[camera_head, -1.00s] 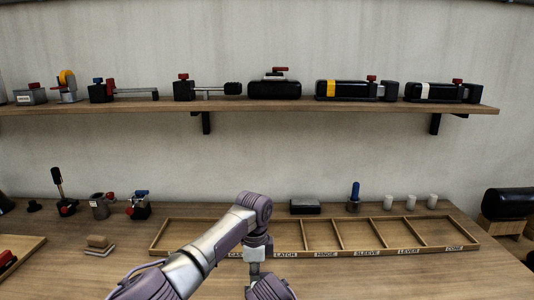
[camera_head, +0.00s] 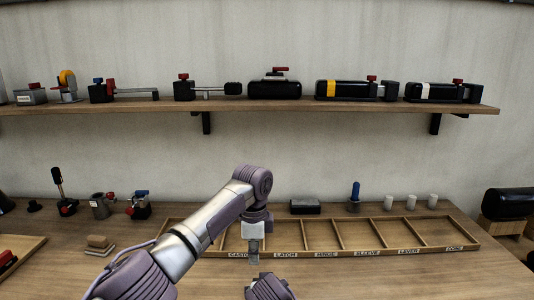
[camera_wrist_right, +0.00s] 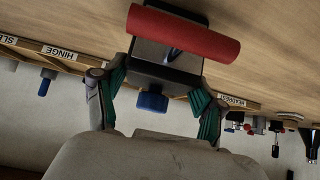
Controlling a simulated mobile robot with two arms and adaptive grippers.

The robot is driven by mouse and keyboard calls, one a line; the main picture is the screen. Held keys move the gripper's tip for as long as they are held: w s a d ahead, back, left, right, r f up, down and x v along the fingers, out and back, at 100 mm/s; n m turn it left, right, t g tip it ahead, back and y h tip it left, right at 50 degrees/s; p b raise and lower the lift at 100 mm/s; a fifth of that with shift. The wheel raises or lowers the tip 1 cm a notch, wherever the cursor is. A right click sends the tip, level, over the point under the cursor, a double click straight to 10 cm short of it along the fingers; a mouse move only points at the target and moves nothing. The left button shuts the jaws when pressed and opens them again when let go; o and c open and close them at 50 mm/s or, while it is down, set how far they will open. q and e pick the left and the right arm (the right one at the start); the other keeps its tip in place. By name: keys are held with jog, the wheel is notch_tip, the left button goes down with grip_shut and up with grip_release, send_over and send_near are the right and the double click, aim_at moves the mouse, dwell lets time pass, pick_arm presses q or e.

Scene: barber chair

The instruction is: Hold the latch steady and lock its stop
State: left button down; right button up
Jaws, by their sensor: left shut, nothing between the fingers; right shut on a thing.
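The latch shows in the right wrist view as a dark block (camera_wrist_right: 178,62) with a thick red cylindrical bar (camera_wrist_right: 185,36) across it. A blue knob (camera_wrist_right: 152,101) sticks out of its near side; I cannot tell whether this is the stop. My right gripper (camera_wrist_right: 163,75) is shut on the block, with green-padded fingers on either side. My left gripper (camera_head: 253,257) is shut and empty, pointing down in front of the tray, apart from that purple part.
A wooden tray (camera_head: 305,254) with labelled compartments lies behind my left gripper. Small fixtures, a dark box (camera_head: 305,207) and white cylinders (camera_head: 411,202) stand along the back. A shelf (camera_head: 270,104) above holds several mechanisms. The table's right front is clear.

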pick_arm(q)
jog(key=shift+f, duration=3.55)
jog(key=shift+w+d, duration=0.15)
jog(key=shift+d, duration=0.2)
jog(key=shift+d+r, duration=0.1)
jog(key=shift+d, duration=0.35)
pick_arm(e)
jog(key=shift+s+a+r, duration=0.1)
jog(key=shift+a, duration=0.25)
pick_arm(q)
jog(key=shift+a, duration=0.1)
jog(key=shift+a+r, duration=0.1)
jog(key=shift+a, duration=0.1)
pick_arm(e)
jog(key=shift+d, duration=0.3)
pick_arm(q)
jog(key=r, duration=0.5)
jog(key=shift+a+r, duration=0.35)
